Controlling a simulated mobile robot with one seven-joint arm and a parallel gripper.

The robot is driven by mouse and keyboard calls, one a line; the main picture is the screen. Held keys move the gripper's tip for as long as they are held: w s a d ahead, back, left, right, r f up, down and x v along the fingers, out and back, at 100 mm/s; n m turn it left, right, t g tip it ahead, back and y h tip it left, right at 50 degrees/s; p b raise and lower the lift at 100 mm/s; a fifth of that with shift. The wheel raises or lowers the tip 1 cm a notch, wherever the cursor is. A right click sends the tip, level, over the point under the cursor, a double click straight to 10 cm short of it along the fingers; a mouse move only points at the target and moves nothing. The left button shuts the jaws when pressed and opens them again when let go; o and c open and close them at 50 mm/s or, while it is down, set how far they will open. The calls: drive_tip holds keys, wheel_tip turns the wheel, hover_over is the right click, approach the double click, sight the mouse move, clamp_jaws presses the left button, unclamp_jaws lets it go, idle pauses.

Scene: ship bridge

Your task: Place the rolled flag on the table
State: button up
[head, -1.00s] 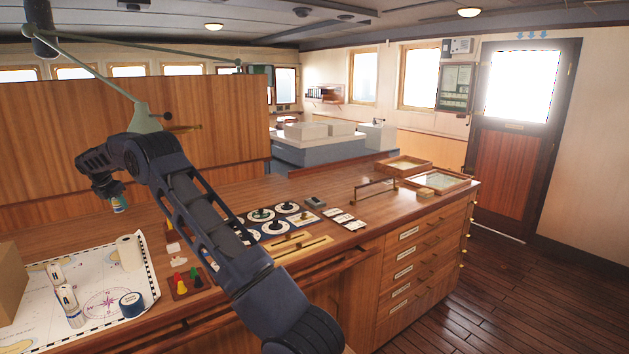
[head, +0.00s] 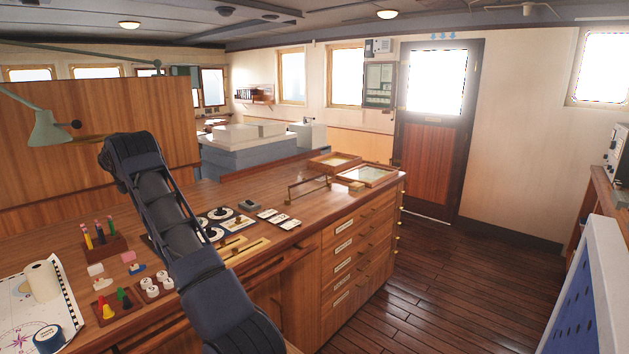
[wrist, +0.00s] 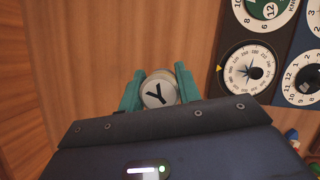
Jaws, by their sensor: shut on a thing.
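The rolled flag (wrist: 159,93) shows in the wrist view as an upright short cylinder seen end-on, with a black Y on its pale round end. My gripper (wrist: 158,86) is shut on it, with one teal finger on each side. The wooden table (head: 245,188) runs across the head view. Its brown surface also fills the background of the wrist view (wrist: 90,45). In the head view my gripper and the flag are hidden behind my arm. I cannot tell the gap between the flag and the table.
Trays (head: 368,176) lie at the far right end. A green lamp (head: 50,128) hangs at left.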

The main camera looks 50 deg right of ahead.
drive_tip(key=s+d+r+m, duration=0.1)
drive_tip(key=s+d, duration=0.2)
drive_tip(key=d, duration=0.8)
drive_tip(key=s+d+r+m, duration=0.15)
drive_tip(key=s+d, duration=0.25)
drive_tip(key=d, duration=0.6)
wheel_tip(320, 180, up, 7)
drive_tip(key=m+g, duration=0.3)
drive_tip(key=m, duration=0.3)
hover_over(330, 211)
drive_tip(key=a, duration=0.1)
drive_tip(key=f, duration=1.9)
drive_tip(key=shift+w+f, duration=0.25)
drive_tip(key=shift+w, duration=0.15)
drive_tip(key=shift+f, duration=0.1)
drive_tip(key=o, duration=0.7)
drive_tip(key=shift+o, duration=1.2)
